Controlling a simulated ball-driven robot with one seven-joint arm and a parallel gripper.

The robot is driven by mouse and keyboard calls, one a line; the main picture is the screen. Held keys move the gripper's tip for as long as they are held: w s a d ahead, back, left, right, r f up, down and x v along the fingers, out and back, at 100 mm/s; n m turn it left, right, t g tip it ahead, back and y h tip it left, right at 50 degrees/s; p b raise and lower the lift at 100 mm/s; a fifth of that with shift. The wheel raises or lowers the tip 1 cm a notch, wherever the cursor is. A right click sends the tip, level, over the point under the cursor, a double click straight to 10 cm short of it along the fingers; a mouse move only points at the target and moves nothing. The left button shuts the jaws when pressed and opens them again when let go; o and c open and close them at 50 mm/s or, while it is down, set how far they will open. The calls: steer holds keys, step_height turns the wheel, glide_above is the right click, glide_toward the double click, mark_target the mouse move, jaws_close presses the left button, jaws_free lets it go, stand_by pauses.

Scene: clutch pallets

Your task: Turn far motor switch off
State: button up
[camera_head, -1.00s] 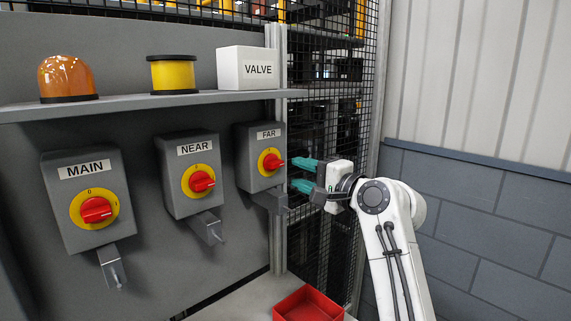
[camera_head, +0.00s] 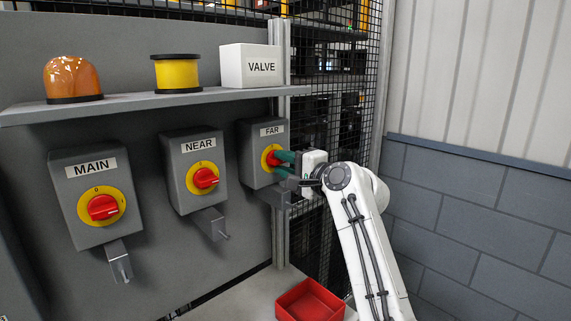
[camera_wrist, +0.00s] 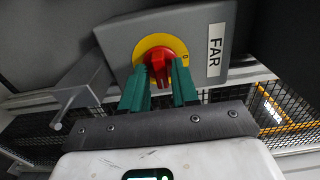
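The far motor switch is a grey box labelled FAR (camera_head: 252,150) on the panel, with a yellow disc and a red knob (camera_wrist: 160,66). My gripper (camera_head: 284,163) is at the front of this switch, with its teal fingers reaching to the knob. In the wrist view the two fingers (camera_wrist: 160,88) stand apart, one on each side of the red knob's lower part. I cannot tell whether they touch it. A 0 mark shows on the disc, to the right of the knob in the wrist view.
The NEAR switch (camera_head: 193,172) and MAIN switch (camera_head: 97,197) are to the left. A grey bracket (camera_wrist: 84,84) hangs beside the FAR box. Above is a shelf (camera_head: 150,101) with an orange lamp, a yellow spool and a VALVE box. A red tray (camera_head: 310,303) sits below.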

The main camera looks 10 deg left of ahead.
jaws_close()
steer(key=shift+f+n+b, duration=0.15)
steer(key=shift+n+b, duration=0.25)
steer(key=shift+b, duration=0.1)
steer(key=shift+f+n+b, duration=0.1)
steer(key=shift+n+b, duration=0.9)
steer(key=n+b, duration=0.3)
steer(key=n, duration=0.1)
steer(key=shift+n, duration=0.3)
steer(key=n+b, duration=0.3)
steer(key=n, duration=0.2)
steer(key=n+b, duration=0.2)
steer(key=n, duration=0.3)
steer(key=shift+n, duration=0.4)
steer(key=shift+o, duration=1.3)
jaws_free()
steer(key=shift+r, duration=0.25)
